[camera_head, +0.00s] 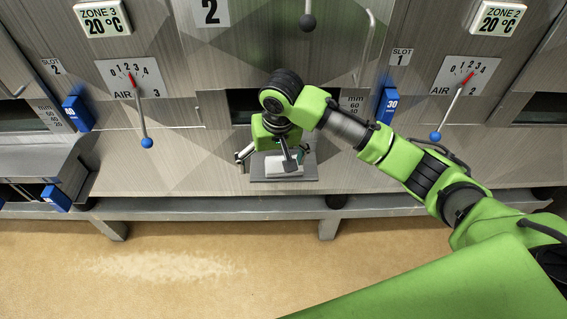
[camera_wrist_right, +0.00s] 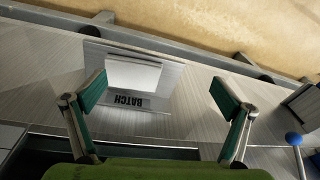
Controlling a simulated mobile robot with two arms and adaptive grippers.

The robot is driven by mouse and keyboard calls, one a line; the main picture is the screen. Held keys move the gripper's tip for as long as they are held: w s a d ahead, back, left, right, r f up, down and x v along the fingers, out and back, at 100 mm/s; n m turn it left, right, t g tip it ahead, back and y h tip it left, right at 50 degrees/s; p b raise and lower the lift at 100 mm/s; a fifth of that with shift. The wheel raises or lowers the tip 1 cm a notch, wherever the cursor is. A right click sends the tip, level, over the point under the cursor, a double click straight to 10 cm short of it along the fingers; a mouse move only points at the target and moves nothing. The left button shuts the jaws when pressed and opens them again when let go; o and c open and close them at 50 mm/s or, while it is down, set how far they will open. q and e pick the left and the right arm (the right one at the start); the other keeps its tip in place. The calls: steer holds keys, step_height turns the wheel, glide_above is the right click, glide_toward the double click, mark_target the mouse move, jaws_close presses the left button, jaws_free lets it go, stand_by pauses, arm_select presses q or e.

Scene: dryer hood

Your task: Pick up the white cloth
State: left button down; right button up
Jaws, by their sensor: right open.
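The white cloth (camera_head: 283,168) looks like a flat pale rectangle on a small grey plate (camera_head: 305,173) at the front of the machine. In the right wrist view the cloth (camera_wrist_right: 133,75) lies on the plate (camera_wrist_right: 170,75), beside a label reading BATCH. My right gripper (camera_head: 268,158) is over the plate, partly covering the cloth in the head view. The cloth is nearer the left finger, apart from the right one. My left gripper is not in view.
Behind the gripper is a dark slot (camera_head: 240,100) in the metal panel. Levers with blue knobs (camera_head: 147,142) and (camera_head: 435,136) stick out on both sides. A grey rail (camera_head: 200,208) runs below; the tan floor (camera_head: 60,270) is clear.

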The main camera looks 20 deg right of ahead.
step_height(320, 180, up, 4)
steer(key=r+m+h, duration=0.1)
steer(key=m, duration=0.1)
glide_above(274, 168)
steer(key=s+d, duration=0.2)
steer(key=w+f+p, duration=0.1)
steer(key=f, duration=0.7)
steer(key=w+d+f+p, duration=0.1)
steer(key=f, duration=0.3)
steer(key=shift+w+d+p, duration=0.1)
steer(key=shift+w+p, duration=0.2)
steer(key=shift+w, duration=0.05)
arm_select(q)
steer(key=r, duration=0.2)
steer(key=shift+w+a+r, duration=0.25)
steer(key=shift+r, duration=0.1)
arm_select(e)
steer(key=c, duration=1.1)
